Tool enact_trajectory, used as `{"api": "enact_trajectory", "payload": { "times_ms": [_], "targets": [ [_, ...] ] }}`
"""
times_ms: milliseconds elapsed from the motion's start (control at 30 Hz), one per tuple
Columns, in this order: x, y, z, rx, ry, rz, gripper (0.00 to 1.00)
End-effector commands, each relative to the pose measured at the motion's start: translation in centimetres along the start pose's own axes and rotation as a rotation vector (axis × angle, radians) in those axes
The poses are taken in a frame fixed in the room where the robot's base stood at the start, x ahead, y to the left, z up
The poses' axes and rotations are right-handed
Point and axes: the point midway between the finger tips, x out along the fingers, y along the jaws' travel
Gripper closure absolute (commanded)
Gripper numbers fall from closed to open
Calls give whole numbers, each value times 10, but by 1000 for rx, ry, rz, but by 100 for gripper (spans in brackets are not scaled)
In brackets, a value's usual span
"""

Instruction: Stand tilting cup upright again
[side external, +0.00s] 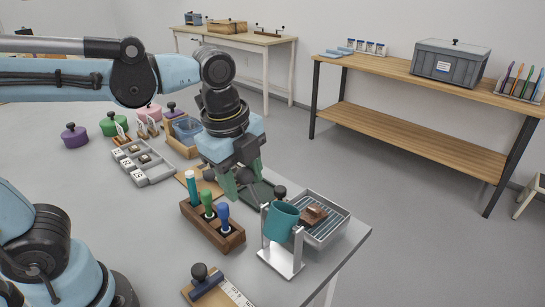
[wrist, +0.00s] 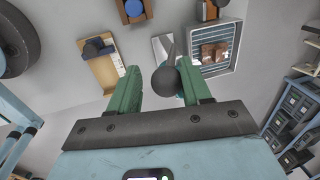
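A teal cup (side external: 281,223) leans tilted at a bright metal stand (side external: 282,262) near the table's front corner. A dark round knob (side external: 280,192) shows just above and behind the cup; I cannot tell whether it is joined to it. My gripper (side external: 247,188) is behind and left of the cup, pointing down. In the wrist view my gripper (wrist: 160,90) has its green fingers apart. A dark ball on a thin rod (wrist: 164,80) shows between them, nearer the right finger, with a gap on the left. The cup is mostly hidden there; only a sliver of teal shows.
A grey tray (side external: 337,231) with slats and a brown sherd (side external: 314,213) stands right behind the cup. A wooden block of coloured-handled tools (side external: 213,232) stands to the left. A board with a dark-handled tool and ruler (side external: 216,288) lies in front. Grey sorting trays (side external: 142,161) lie farther back.

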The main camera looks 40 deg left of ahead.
Motion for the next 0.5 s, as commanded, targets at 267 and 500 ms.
{"api": "enact_trajectory", "payload": {
  "times_ms": [267,500],
  "targets": [
    [5,15,0,1,1,-67,52],
    [11,27,0,1,1,-124,52]
  ]
}}
